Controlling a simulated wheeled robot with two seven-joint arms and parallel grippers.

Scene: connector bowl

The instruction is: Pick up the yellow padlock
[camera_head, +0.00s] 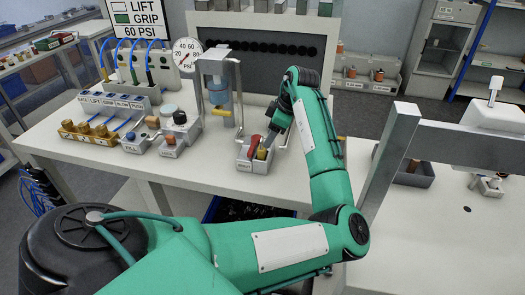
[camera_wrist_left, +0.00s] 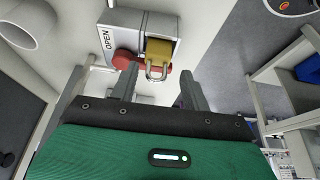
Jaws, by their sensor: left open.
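The yellow padlock (camera_wrist_left: 158,49) hangs on the front of a small grey box (camera_wrist_left: 118,20) marked OPEN, its metal shackle towards my gripper in the left wrist view. In the head view the padlock (camera_head: 262,154) shows as a small yellow patch on the box (camera_head: 244,166) at the table's front edge. My left gripper (camera_wrist_left: 160,76) is open, its two fingers on either side of the padlock's shackle in the picture. I cannot tell whether they touch it. In the head view this gripper (camera_head: 272,140) is at the box, partly hiding it. My right gripper is not in view.
A press stand with a blue cylinder (camera_head: 219,92), a gauge (camera_head: 187,54) and several fittings stand to the left on the white table (camera_head: 200,172).

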